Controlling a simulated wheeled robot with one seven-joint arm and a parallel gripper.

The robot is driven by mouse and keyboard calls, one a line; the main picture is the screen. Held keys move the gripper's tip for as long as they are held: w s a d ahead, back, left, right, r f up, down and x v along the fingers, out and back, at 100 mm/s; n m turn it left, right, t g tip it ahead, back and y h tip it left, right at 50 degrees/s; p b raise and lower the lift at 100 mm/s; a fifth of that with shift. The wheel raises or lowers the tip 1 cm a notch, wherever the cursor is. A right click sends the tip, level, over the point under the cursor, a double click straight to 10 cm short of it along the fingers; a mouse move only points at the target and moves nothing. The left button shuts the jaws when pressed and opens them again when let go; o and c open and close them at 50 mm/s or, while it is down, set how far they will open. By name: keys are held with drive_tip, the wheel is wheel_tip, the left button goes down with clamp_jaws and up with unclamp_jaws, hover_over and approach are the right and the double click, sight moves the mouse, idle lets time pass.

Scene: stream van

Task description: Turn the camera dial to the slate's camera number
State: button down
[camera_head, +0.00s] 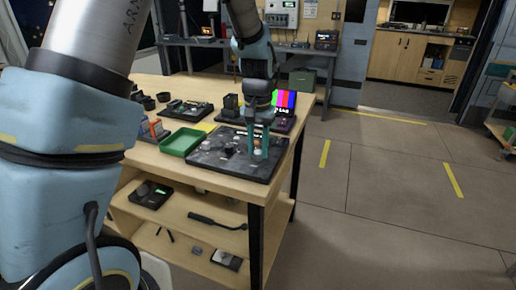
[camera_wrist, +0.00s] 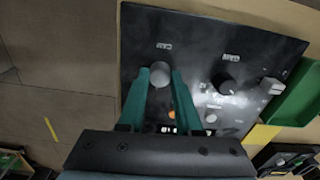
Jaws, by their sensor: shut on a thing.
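A black control panel (camera_head: 222,166) lies on the wooden table; it fills much of the wrist view (camera_wrist: 190,35). My gripper (camera_head: 258,150) points down at the panel's right part. In the wrist view its teal fingers (camera_wrist: 161,80) are on either side of a round grey dial (camera_wrist: 160,70) and shut on it. A small label sits above this dial; I cannot read it surely. A black knob (camera_wrist: 227,86) with its own label is to the right, apart from my fingers. I cannot make out a slate or its number.
A green tray (camera_head: 182,142) stands left of the panel and shows beside it in the wrist view (camera_wrist: 300,98). A white knob (camera_wrist: 271,86) is near the tray. A colour-bar screen (camera_head: 284,99) stands behind the panel. Open floor is to the right.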

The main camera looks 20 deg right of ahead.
sight(258, 152)
drive_tip(key=shift+m, duration=0.4)
drive_tip(key=c, duration=0.6)
unclamp_jaws()
wheel_tip(258, 152, up, 11)
drive_tip(key=b, duration=0.2)
drive_tip(key=shift+f, duration=0.15)
